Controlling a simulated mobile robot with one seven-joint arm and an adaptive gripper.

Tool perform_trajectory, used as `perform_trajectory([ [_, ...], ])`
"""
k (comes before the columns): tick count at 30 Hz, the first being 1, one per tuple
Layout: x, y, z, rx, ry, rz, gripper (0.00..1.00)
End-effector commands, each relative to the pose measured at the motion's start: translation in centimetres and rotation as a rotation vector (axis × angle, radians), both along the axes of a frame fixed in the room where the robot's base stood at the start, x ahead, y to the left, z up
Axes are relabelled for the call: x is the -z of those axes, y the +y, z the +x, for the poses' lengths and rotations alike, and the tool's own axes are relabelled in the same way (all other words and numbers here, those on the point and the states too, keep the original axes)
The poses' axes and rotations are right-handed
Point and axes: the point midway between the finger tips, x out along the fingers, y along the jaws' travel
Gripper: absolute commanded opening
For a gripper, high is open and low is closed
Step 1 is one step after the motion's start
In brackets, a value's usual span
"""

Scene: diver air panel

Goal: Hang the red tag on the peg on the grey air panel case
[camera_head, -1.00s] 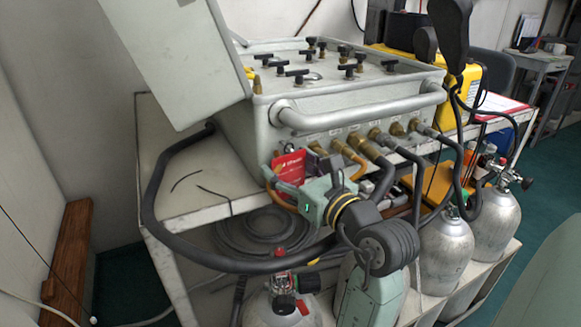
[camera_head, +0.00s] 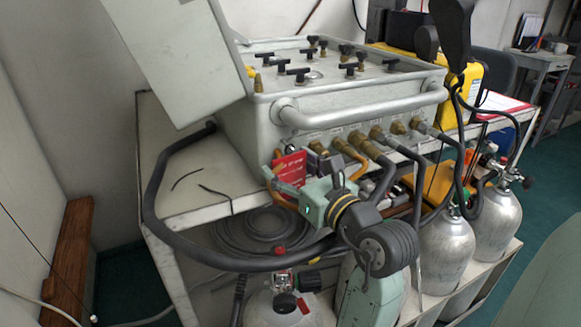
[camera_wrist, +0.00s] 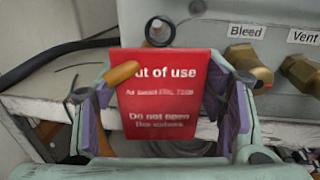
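The red tag (camera_wrist: 170,95) is a flat card reading "Out of use". It hangs upright in front of the grey air panel case (camera_head: 240,120) and also shows in the head view (camera_head: 289,173). A dark ring around a small round end, seemingly the peg (camera_wrist: 159,31), is just above the tag's top edge. I cannot tell whether the tag's loop is fully over it. My gripper (camera_head: 308,178) is close to the case front. In the wrist view its purple-padded fingers stand apart on both sides of the tag (camera_wrist: 168,118), with no clear grip on it.
An orange hose (camera_wrist: 122,73) crosses the tag's left edge in the wrist view. Brass fittings (camera_wrist: 248,66) line the case front to the right. A thick black hose (camera_head: 151,195) loops at the left. Gas cylinders (camera_head: 446,250) stand below right.

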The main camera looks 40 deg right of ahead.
Motion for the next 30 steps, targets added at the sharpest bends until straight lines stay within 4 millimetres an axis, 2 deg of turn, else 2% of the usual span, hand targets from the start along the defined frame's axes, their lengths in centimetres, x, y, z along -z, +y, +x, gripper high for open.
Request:
perform_trajectory([
  [10, -0.04, -0.17, -0.08, 0.005, -0.001, 0.000, 0.87],
  [30, -0.07, -0.63, -0.63, 0.018, -0.003, 0.003, 0.87],
])
